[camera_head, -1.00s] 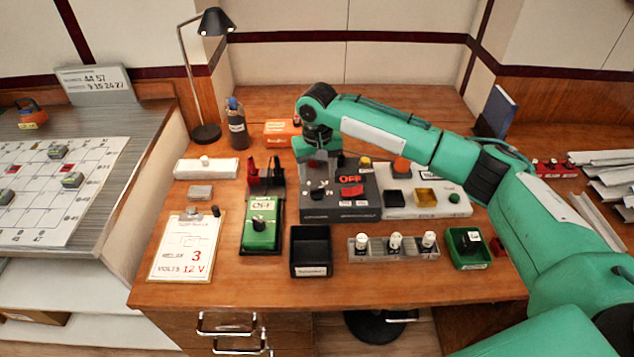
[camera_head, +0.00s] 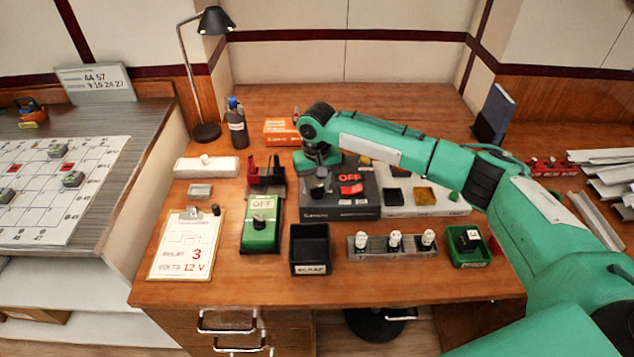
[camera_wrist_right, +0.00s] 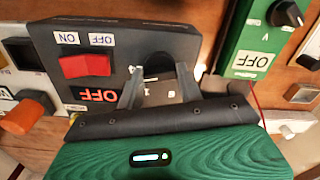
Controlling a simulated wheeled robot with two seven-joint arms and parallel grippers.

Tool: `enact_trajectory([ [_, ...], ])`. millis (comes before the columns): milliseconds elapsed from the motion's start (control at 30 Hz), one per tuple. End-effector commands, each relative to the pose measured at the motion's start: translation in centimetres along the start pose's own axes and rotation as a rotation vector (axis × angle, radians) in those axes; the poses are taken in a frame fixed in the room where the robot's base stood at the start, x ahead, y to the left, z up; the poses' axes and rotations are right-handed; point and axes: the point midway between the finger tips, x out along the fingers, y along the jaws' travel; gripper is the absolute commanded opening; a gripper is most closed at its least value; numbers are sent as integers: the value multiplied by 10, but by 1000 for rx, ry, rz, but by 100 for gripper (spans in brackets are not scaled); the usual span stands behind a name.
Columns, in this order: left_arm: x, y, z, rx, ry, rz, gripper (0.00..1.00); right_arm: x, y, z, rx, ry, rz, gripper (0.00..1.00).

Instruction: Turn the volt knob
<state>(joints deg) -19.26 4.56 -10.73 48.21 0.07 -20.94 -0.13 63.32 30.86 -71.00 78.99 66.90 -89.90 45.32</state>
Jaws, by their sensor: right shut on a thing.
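The dark grey box (camera_head: 345,208) stands mid-table with a red switch (camera_head: 351,189) and a red OFF display. Its round black knob (camera_wrist_right: 158,68) shows in the right wrist view, partly hidden by my gripper. My right gripper (camera_wrist_right: 159,82) has a finger on either side of this knob and is shut on it. In the head view my right gripper (camera_head: 319,186) is over the left part of the box and covers the knob. Its pointer setting is hidden. A green box (camera_head: 261,228) marked OFF, with a black knob, stands to the left. My left gripper is out of view.
A black tray (camera_head: 310,268) and a rack of white-topped parts (camera_head: 362,252) stand in front of the box. A white panel (camera_head: 440,203) is to its right. A clipboard (camera_head: 184,248) reads relay 3, volts 12 V.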

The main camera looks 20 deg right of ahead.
Motion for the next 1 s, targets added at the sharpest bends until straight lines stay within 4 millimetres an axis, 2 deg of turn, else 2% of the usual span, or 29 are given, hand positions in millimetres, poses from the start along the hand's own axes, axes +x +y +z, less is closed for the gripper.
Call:
enact_trajectory([
  [233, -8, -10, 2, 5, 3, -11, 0, -2, 0, 0, -39, -2, 0, 14],
  [367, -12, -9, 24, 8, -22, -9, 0, -4, 0, 0, -101, -3, 0, 14],
  [600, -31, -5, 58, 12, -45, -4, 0, -6, 0, 1, -288, -4, -1, 14],
  [1000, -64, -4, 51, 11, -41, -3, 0, -3, 0, 0, -633, -2, -1, 14],
])
